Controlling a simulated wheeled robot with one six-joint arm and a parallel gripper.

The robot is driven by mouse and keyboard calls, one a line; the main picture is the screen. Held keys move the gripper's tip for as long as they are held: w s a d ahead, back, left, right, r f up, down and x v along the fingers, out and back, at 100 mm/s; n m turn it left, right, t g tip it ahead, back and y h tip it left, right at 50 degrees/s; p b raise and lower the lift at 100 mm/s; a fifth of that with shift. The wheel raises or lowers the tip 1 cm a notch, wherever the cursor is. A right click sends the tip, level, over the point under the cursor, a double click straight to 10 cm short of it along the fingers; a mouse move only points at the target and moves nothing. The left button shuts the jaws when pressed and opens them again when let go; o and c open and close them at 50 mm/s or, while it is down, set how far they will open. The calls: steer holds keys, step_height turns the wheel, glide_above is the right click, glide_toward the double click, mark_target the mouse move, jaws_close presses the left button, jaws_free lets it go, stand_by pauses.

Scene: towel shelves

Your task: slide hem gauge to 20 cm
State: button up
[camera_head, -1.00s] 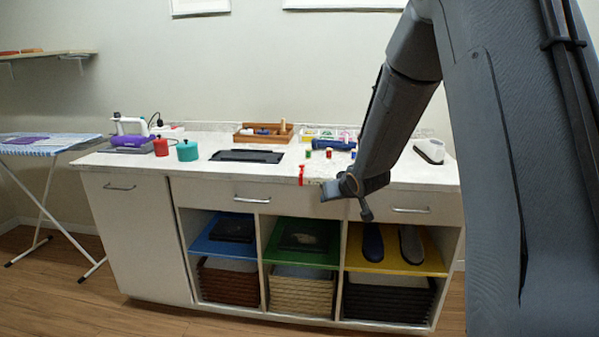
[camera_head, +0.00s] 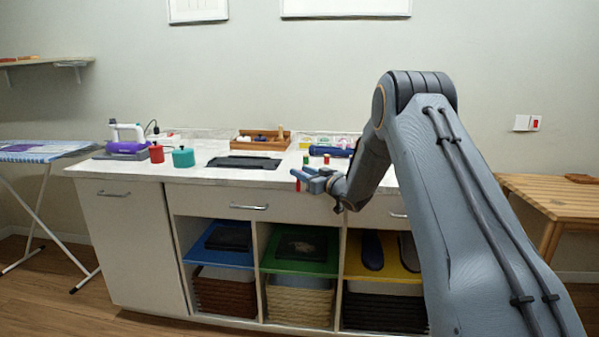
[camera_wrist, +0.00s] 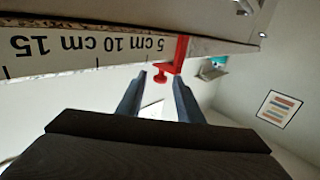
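The hem gauge is a white ruler (camera_wrist: 80,52) along the counter's front edge, upside down in the wrist view, with 5, 10 and 15 cm marks. Its red slider (camera_wrist: 174,62) sits just right of the 5 cm label, with a small knob hanging below. My gripper (camera_wrist: 160,82) is open, its fingertips either side of the knob and apart from each other. I cannot tell whether they touch it. In the head view my gripper (camera_head: 308,180) is at the counter front, beside the slider's red part (camera_head: 297,187). The 20 cm mark is out of view.
The counter (camera_head: 190,174) holds a black mat (camera_head: 244,162), a teal pot (camera_head: 183,157), a red pot (camera_head: 156,153) and a wooden tray (camera_head: 262,141). Open cubbies lie below. A wooden table (camera_head: 548,190) stands at the right.

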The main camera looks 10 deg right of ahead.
steer(key=shift+x, duration=0.95)
steer(key=shift+c, duration=0.4)
jaws_close()
steer(key=shift+s+d, duration=0.1)
steer(key=shift+d, duration=0.05)
